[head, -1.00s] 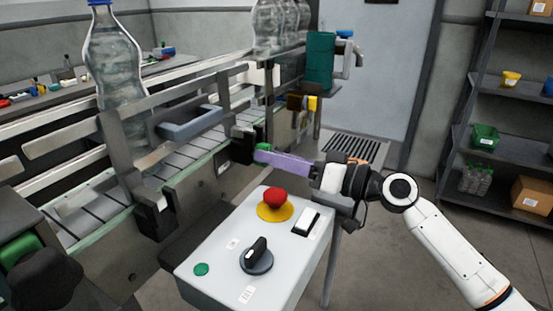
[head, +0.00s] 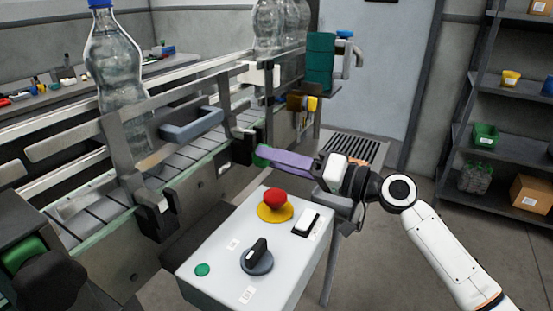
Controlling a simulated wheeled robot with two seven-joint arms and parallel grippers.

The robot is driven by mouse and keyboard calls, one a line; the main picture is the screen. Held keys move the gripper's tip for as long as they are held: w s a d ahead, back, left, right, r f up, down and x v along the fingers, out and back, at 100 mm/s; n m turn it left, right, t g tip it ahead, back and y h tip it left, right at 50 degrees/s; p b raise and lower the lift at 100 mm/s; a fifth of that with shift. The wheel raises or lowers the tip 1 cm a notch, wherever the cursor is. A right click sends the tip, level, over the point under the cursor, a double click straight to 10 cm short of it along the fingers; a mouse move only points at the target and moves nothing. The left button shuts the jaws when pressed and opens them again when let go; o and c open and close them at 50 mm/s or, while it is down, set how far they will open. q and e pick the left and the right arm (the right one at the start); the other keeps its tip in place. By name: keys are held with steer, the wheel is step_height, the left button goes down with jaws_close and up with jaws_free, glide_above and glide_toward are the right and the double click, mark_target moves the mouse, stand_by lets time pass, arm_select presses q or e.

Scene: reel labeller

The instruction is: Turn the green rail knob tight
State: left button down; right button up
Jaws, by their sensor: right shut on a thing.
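The green rail knob (head: 263,161) is at the conveyor's side rail, in the middle of the head view. Only a small part of it shows; the rest is hidden by my purple fingers. My right gripper (head: 268,157) reaches in from the right and is shut on the knob. Its fingers point left, with a white part of the gripper body facing up. My left gripper is not in view.
A grey control box with a red button (head: 275,200) and a black switch (head: 257,252) stands just below my right gripper. A clear bottle (head: 115,75) stands on the conveyor at left. Shelves (head: 500,110) are at right. Floor shows between box and shelves.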

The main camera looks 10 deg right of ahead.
steer(key=o, duration=1)
steer(key=shift+o, duration=0.2)
steer(key=b+v, duration=0.2)
steer(key=v, duration=0.8)
steer(key=shift+d+b, duration=0.15)
steer(key=shift+b, duration=0.2)
steer(key=shift+s, duration=0.1)
